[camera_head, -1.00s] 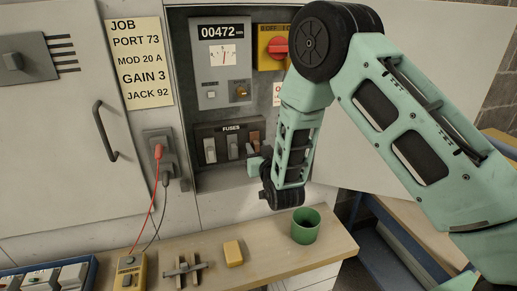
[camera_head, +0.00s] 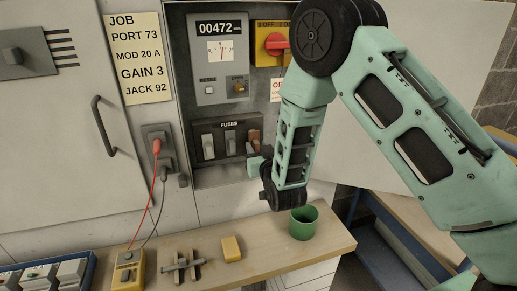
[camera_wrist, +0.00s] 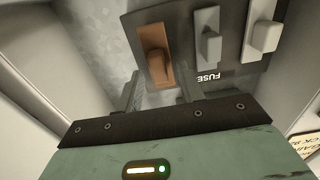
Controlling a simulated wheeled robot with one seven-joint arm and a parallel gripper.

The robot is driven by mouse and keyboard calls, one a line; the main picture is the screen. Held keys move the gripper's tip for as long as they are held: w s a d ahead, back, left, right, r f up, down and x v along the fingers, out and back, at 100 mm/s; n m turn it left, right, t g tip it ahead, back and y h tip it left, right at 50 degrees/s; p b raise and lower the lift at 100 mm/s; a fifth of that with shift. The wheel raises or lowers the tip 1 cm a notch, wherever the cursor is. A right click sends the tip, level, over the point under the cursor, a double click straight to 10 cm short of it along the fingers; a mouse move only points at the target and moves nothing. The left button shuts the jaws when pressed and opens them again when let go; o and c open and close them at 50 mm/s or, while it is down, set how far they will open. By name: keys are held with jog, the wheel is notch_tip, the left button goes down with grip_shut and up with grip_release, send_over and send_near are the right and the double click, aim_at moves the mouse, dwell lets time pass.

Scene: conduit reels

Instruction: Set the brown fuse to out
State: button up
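The brown fuse (camera_head: 254,136) is the rightmost in the fuse panel (camera_head: 221,129) in the head view, partly hidden by my gripper. In the wrist view the brown fuse (camera_wrist: 156,52) sits at the left of the row, its handle sticking out of the panel. My gripper (camera_wrist: 161,90) is open. Its two fingers are spread just short of the brown fuse, with a gap between them and nothing held. In the head view my gripper (camera_head: 257,162) is small and just below the fuse.
Two grey-white fuses (camera_head: 208,146) (camera_head: 231,141) stand beside the brown one. The open cabinet door (camera_head: 370,150) is behind my arm. Below, the bench holds a green cup (camera_head: 303,223), a yellow block (camera_head: 232,248) and a yellow meter (camera_head: 128,270) with leads.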

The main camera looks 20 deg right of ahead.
jog(key=s+p, duration=0.4)
jog(key=s, duration=1.3)
jog(key=shift+s+p, duration=0.2)
jog(key=shift+p, duration=0.15)
